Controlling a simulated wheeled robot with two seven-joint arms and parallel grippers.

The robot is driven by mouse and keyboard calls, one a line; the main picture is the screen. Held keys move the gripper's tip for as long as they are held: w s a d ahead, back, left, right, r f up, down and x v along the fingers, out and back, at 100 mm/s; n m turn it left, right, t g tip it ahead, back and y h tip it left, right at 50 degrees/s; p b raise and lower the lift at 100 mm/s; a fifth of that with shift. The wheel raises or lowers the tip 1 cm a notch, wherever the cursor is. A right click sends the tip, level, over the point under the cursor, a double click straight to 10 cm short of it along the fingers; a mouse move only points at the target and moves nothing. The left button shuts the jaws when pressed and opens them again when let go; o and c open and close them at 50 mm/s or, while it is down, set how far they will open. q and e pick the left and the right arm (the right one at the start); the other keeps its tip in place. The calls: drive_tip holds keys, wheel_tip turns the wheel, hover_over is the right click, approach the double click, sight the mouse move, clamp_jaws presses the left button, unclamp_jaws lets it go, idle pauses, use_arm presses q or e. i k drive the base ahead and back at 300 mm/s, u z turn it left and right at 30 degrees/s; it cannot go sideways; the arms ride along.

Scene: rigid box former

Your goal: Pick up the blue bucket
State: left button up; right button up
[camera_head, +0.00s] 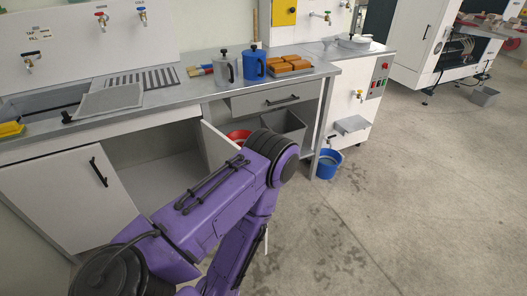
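The blue bucket (326,165) stands upright on the floor at the foot of the white cabinet with the tap, just right of the counter. Its upper rim and a pale band at the rim show. A small silver spout or tray hangs above and to its right. My purple arm rises from the lower left, bends at a dark elbow left of the bucket, and folds back down. The elbow does not cover the bucket. Neither of my grippers shows in the view.
A red bucket (238,137) sits under the counter, partly behind my elbow, near a grey bin (284,124). A cabinet door (217,146) stands open. A blue jug (254,64) and a grey jug (225,67) stand on the counter. The concrete floor (420,200) to the right is clear.

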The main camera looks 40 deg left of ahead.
sight(329, 160)
drive_tip(key=z, duration=0.55)
drive_tip(key=i, duration=2.3)
drive_tip(key=u, duration=1.35)
drive_tip(key=k, duration=0.1)
drive_tip(key=u, duration=0.6)
